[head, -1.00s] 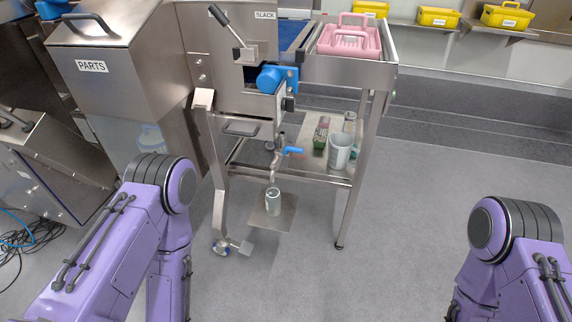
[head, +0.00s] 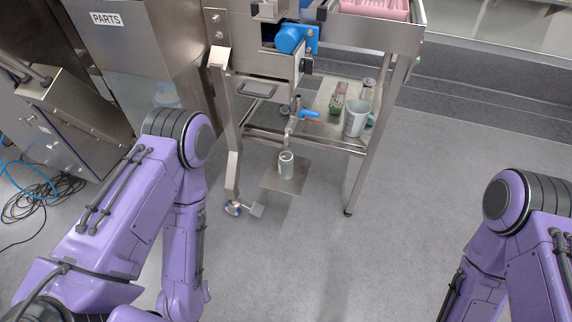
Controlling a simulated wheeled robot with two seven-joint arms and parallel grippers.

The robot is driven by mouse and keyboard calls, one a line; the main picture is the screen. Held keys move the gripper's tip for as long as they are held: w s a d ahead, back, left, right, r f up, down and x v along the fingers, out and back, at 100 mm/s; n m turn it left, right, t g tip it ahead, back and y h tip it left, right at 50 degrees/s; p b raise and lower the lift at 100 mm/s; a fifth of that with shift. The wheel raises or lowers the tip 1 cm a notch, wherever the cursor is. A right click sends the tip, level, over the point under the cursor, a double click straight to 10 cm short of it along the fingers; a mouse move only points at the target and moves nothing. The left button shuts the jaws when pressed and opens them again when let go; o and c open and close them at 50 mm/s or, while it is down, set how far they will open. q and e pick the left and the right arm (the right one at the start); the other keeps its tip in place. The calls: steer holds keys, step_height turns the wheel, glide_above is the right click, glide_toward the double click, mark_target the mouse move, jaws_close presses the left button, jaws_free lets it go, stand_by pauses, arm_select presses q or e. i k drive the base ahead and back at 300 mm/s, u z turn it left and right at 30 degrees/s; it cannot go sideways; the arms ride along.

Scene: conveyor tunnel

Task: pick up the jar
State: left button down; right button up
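A small pale grey-green jar (head: 286,165) stands upright on a low metal plate (head: 297,184) under a tap with a blue handle (head: 309,115). It is in the middle of the head view, and nothing hides it. Both my arms show as purple links at the left and right of the picture, well apart from the jar. Neither of my grippers is in view.
A metal stand holds a shelf (head: 318,128) with a large grey jug (head: 356,118) and a green-and-red box (head: 337,98). A pink basket (head: 375,8) sits on top. A parts cabinet (head: 150,50) stands left; cables (head: 45,195) lie on the floor. The floor in front is clear.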

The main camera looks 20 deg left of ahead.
mark_target(285, 158)
steer(key=z, duration=3.55)
steer(key=k, duration=1.7)
steer(key=u, duration=1.75)
steer(key=i, duration=0.5)
steer(key=u, duration=0.05)
